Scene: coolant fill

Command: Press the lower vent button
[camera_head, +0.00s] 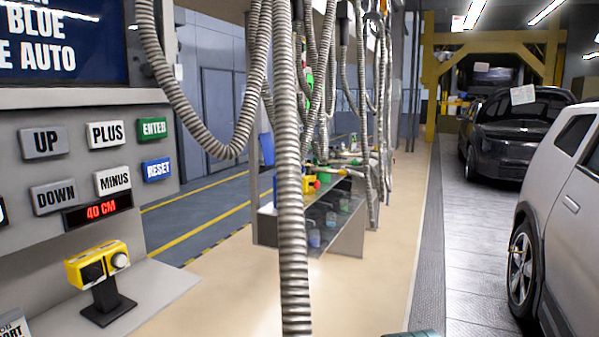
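A grey control panel (20,225) stands at the left. It bears a grey UP button (44,142), a grey DOWN button (54,197), a white PLUS button (107,135), a white MINUS button (113,181), a green ENTER button (152,128) and a blue RESET button (157,169). A small display (98,211) below them reads "40 CM" in red. No button labelled as a vent shows; I cannot tell whether DOWN is the one meant.
A yellow box (97,264) with two round knobs stands on the ledge below the panel. Ribbed grey hoses (289,180) hang mid-view before a shelf unit (338,228). A silver car (565,215) and a dark car (513,135) stand right. Beige floor (385,270) is clear.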

